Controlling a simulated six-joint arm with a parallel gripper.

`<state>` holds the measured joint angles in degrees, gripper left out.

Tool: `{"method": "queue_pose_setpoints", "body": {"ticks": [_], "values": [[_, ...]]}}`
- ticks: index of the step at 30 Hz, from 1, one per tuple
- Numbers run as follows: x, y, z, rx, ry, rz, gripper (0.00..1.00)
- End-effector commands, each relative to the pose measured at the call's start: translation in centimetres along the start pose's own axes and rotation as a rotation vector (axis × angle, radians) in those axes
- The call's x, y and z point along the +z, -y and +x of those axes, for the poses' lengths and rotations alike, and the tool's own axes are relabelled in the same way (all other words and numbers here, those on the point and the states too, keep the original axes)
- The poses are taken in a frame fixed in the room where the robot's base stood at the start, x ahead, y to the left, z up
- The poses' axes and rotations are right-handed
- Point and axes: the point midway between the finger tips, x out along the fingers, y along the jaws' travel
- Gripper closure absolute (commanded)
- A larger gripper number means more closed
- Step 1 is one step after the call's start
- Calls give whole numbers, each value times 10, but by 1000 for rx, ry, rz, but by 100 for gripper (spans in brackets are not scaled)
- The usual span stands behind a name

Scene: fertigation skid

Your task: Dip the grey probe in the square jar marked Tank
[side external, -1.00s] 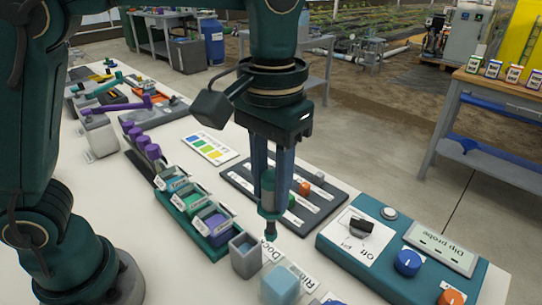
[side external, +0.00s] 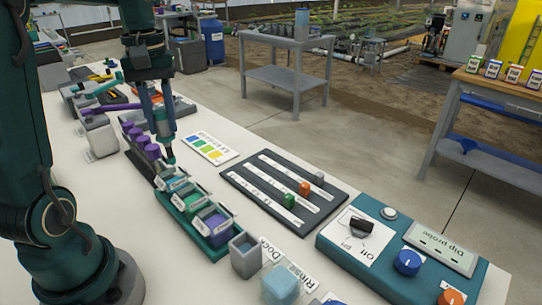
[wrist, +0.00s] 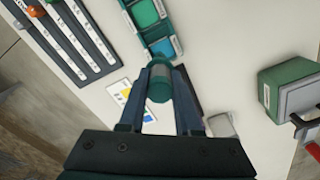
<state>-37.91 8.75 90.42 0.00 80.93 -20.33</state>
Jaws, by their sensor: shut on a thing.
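My gripper (side external: 158,118) is shut on a slim probe (side external: 163,125) with a teal-green body and a dark tip; the probe also shows in the wrist view (wrist: 160,85). It hangs roughly upright, tip down, near the far end of the jar tray. The green tray (side external: 222,252) holds square jars: a cyan-blue one (side external: 176,184), a green one (side external: 192,201) and a purple one (side external: 216,222). Their labels are too small or angled to read, so I cannot tell which says Tank. I cannot tell whether the tip is above a jar or beside the tray.
A grey open square holder (side external: 245,262) and a light-blue block-shaped jar (side external: 281,286) stand nearer the camera. Purple-topped bottles (side external: 142,141) stand beyond the tray. A slotted board (side external: 240,184) and a control box (side external: 330,240) reading "Dip probe" lie right. A colour chart (side external: 215,150) lies flat.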

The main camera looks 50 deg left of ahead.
Motion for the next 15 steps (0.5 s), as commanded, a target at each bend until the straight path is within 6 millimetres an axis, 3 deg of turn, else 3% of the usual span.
{"method": "queue_pose_setpoints", "body": {"ticks": [8, 15], "values": [[-4, 7, 8, 0, 0, -33, 100], [-3, 7, 30, -1, 1, -31, 100]]}}
